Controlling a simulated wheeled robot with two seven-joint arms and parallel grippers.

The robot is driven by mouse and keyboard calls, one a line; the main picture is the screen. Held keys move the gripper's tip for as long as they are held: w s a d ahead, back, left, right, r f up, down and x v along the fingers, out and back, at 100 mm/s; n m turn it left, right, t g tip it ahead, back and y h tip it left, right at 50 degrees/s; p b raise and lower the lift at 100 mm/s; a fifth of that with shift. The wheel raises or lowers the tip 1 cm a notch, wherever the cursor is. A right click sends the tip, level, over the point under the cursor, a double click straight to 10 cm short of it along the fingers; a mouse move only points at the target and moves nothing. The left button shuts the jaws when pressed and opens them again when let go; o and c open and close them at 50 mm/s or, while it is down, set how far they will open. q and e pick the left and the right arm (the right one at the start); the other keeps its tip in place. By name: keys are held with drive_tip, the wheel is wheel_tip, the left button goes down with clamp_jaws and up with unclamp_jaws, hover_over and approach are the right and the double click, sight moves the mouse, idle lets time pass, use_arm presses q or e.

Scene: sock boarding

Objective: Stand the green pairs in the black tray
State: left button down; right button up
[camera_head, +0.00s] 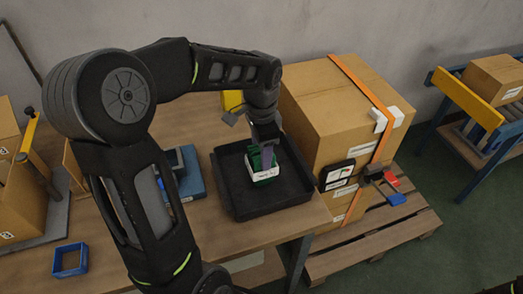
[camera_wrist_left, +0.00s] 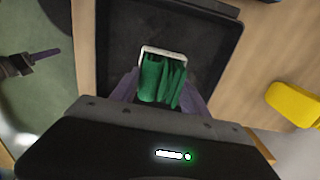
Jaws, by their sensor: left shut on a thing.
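A green sock pair (camera_head: 254,160) stands in a white printed band or holder (camera_head: 265,174) inside the black tray (camera_head: 236,203). My left gripper (camera_head: 264,140) is above the tray, pointing down, shut on the green pair. In the left wrist view the green folds (camera_wrist_left: 163,82) sit between its two fingers, with the white rim (camera_wrist_left: 164,51) beyond them and the black tray (camera_wrist_left: 215,45) behind. Whether the pair touches the tray floor cannot be told. What seems to be my right gripper (camera_wrist_left: 45,54) shows small at the left of the wrist view; its opening is unclear.
The tray is on a wooden table (camera_head: 207,232). A blue-grey device (camera_head: 188,176) is left of it. A small blue bin (camera_head: 70,260) is at the front left. Cartons (camera_head: 325,110) stand close to the tray's right. A yellow object (camera_wrist_left: 296,103) is behind the tray.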

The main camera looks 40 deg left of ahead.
use_arm(q)
drive_tip(key=c, duration=0.6)
unclamp_jaws()
drive_tip(key=shift+f, duration=0.1)
drive_tip(key=shift+o, duration=0.2)
drive_tip(key=shift+r, duration=0.2)
wheel_tip(320, 180, up, 12)
idle(0.3)
